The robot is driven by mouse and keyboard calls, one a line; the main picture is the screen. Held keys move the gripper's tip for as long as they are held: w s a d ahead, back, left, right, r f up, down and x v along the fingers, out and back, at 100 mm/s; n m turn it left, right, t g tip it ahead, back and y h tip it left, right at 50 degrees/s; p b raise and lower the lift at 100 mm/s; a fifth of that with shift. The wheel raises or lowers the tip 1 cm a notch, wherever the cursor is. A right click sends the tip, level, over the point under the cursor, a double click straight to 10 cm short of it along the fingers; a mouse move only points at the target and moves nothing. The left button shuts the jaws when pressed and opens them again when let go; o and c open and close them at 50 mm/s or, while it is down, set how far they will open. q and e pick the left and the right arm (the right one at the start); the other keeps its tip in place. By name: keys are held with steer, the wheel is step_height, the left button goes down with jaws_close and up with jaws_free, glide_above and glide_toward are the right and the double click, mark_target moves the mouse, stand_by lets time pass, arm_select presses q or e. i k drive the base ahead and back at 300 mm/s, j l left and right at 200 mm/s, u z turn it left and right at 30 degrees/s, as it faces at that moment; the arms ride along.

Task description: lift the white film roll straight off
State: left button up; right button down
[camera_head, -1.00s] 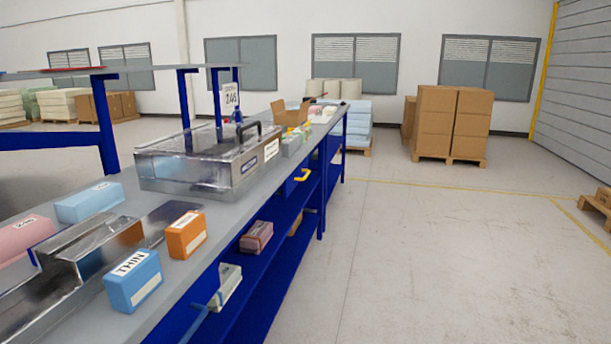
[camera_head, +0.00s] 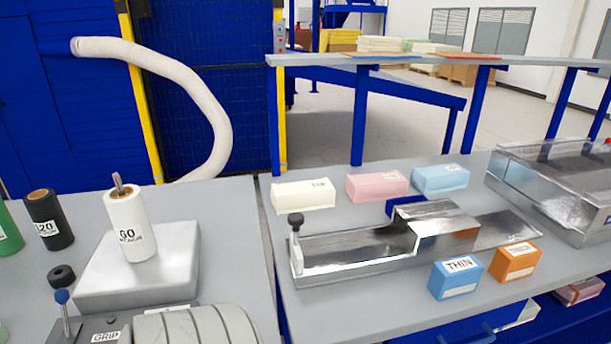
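The white film roll (camera_head: 130,228) stands upright on a square grey metal base (camera_head: 138,285) at the left of the head view. A metal pin (camera_head: 117,182) sticks out of its top. Its label reads "GO" with smaller text below. Neither of my grippers shows in this view.
A black roll (camera_head: 48,219) and a green roll (camera_head: 8,232) stand left of the white one. A small black knob (camera_head: 61,276), a blue-topped lever (camera_head: 63,300) and a ribbed grey drum (camera_head: 195,328) lie in front. A metal fixture (camera_head: 345,252) and several foam blocks (camera_head: 303,195) are to the right.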

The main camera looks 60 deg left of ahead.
mark_target(127, 213)
steer(key=u, duration=3)
steer(key=k+l, duration=0.15)
steer(key=l, duration=0.2)
steer(key=k+l+z, duration=0.15)
steer(key=l, duration=0.2)
steer(key=k+l, duration=0.1)
steer(key=l, duration=0.25)
steer(key=k+l+z, duration=0.15)
steer(key=l, duration=0.55)
steer(key=k+z, duration=0.05)
